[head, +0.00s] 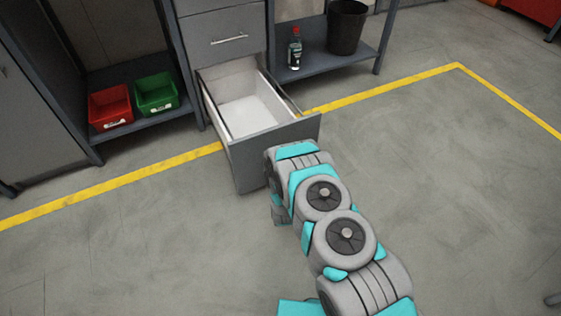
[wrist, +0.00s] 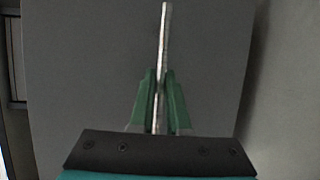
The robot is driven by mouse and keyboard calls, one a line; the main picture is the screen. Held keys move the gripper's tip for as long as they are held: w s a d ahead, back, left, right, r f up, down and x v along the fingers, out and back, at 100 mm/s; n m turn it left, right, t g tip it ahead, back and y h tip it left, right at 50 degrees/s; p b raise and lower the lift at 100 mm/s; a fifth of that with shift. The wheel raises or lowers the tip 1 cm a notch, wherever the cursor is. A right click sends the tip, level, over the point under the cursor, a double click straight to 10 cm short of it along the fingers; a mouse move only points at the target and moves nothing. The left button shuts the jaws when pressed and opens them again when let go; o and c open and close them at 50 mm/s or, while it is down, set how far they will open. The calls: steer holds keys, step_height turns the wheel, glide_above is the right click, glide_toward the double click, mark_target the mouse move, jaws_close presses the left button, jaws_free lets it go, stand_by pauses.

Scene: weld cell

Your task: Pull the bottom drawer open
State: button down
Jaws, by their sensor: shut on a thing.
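The bottom drawer (head: 276,146) is grey with a white, empty-looking inside, and it stands well out from the cabinet in the head view. Its grey front (wrist: 85,70) fills most of the wrist view. A thin light handle bar (wrist: 164,30) runs upright in the wrist view. My gripper (wrist: 160,95) is shut on this handle, with one green finger on each side of it. In the head view my arm reaches the drawer front and hides the handle and the fingers.
A closed drawer (head: 226,38) sits above the open one. A red bin (head: 110,106) and a green bin (head: 157,94) are on the low shelf to the left. A bottle (head: 295,48) and a black bucket (head: 346,27) stand on the right shelf.

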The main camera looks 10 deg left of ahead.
steer(key=shift+s+d, duration=0.15)
steer(key=c, duration=0.9)
jaws_free()
steer(key=v, duration=0.7)
steer(key=shift+s+b, duration=0.35)
steer(key=shift+b, duration=0.05)
steer(key=shift+d, duration=0.1)
